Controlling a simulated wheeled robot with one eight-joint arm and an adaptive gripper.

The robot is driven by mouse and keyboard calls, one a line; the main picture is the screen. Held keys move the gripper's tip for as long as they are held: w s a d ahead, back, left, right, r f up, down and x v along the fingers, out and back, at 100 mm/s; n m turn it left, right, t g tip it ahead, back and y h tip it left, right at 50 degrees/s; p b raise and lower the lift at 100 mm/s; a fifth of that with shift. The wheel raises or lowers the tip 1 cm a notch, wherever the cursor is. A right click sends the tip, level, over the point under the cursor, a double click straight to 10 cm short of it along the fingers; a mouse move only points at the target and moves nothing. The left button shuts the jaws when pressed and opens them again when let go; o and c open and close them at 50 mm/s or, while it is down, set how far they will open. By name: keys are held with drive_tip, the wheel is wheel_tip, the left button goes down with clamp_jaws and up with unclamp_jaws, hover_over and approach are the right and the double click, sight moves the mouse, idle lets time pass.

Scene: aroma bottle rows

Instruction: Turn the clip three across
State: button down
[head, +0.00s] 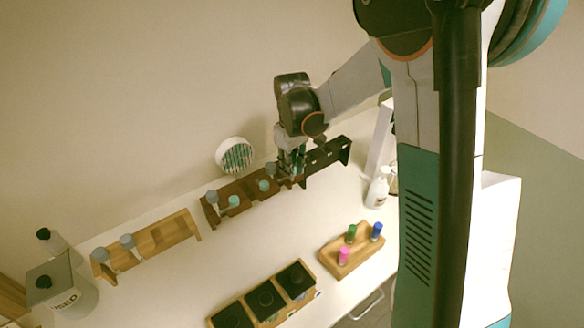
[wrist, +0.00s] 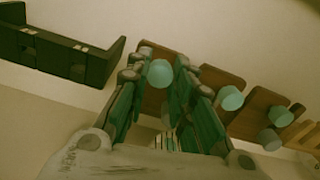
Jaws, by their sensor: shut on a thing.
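My gripper (head: 290,168) is over the right end of the brown rack (head: 247,186), near where it meets the dark rack (head: 328,156). In the wrist view my gripper (wrist: 165,95) has its fingers on both sides of a round teal-topped piece (wrist: 160,73), and it is shut on it. The body of that piece is mostly hidden by the fingers. Other teal tops (wrist: 230,98) and grey tops (head: 212,197) stand along the brown rack to the left in the head view. I cannot make out which piece is a clip.
A light wood rack (head: 163,237) with grey-topped pieces is at left, near a bin marked USED (head: 65,291). A tray (head: 335,266) with pink, green and blue bottles, black-topped boxes (head: 264,298), and a pump bottle (head: 377,190) stand around. Mid-table is clear.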

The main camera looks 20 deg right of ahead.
drive_tip(key=shift+n, duration=0.6)
drive_tip(key=c, duration=1.4)
unclamp_jaws()
drive_tip(key=shift+r, duration=0.1)
wheel_tip(320, 180, up, 12)
